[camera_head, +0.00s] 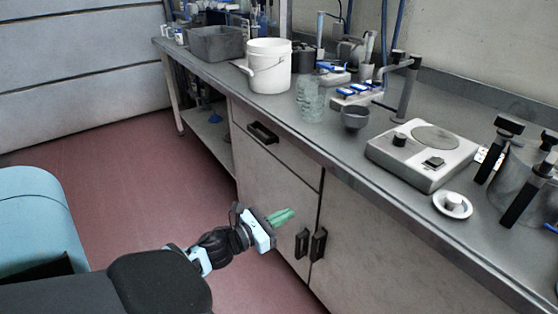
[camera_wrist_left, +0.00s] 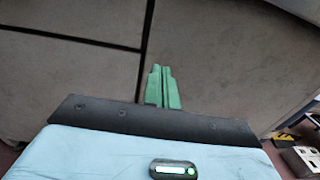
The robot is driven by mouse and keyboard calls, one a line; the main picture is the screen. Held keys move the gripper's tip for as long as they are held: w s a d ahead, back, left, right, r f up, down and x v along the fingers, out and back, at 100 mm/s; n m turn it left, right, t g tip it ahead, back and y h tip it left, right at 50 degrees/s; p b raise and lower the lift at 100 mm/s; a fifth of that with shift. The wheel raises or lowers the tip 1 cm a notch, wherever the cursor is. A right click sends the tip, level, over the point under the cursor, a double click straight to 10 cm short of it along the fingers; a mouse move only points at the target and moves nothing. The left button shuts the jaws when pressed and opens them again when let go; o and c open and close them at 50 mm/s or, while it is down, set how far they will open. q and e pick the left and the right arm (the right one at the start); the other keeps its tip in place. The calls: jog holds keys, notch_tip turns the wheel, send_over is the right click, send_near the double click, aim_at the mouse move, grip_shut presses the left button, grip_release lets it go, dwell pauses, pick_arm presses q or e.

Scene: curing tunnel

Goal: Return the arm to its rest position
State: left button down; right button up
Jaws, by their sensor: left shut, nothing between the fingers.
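My left gripper (camera_head: 283,216) has green fingers and hangs below the bench top, in front of the grey cabinet doors. Its fingers are together with nothing between them. In the left wrist view the closed green fingers (camera_wrist_left: 162,86) point toward the cabinet front (camera_wrist_left: 220,60). My left arm comes in from the lower left in the head view. My right gripper is in neither view.
Black door handles (camera_head: 318,243) stick out beside my left gripper. Red floor (camera_head: 120,170) is clear to the left.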

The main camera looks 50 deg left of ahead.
pick_arm(q)
jog(key=shift+s+a, duration=0.15)
jog(key=shift+s, duration=0.5)
jog(key=s+d+f+n+g+y, duration=0.1)
jog(key=s+d+f+n+g, duration=0.3)
jog(key=s+f+n, duration=0.5)
jog(key=s+d+f+n+g+y, duration=0.1)
jog(key=s+d+f+n, duration=0.45)
jog(key=s+n, duration=0.45)
jog(key=s+d+f+n+g, duration=0.25)
jog(key=s+d+n, duration=0.25)
jog(key=s+n, duration=0.4)
jog(key=s+d+f+n+g, duration=0.2)
jog(key=s+d+n+g, duration=0.25)
jog(key=s+n, duration=0.5)
jog(key=w+r+m+t+p, duration=0.1)
jog(key=w+r+t+p, duration=0.2)
jog(key=r+p, duration=1.6)
jog(key=shift+w+d+r+h, duration=0.25)
jog(key=shift+w+d+h, duration=0.05)
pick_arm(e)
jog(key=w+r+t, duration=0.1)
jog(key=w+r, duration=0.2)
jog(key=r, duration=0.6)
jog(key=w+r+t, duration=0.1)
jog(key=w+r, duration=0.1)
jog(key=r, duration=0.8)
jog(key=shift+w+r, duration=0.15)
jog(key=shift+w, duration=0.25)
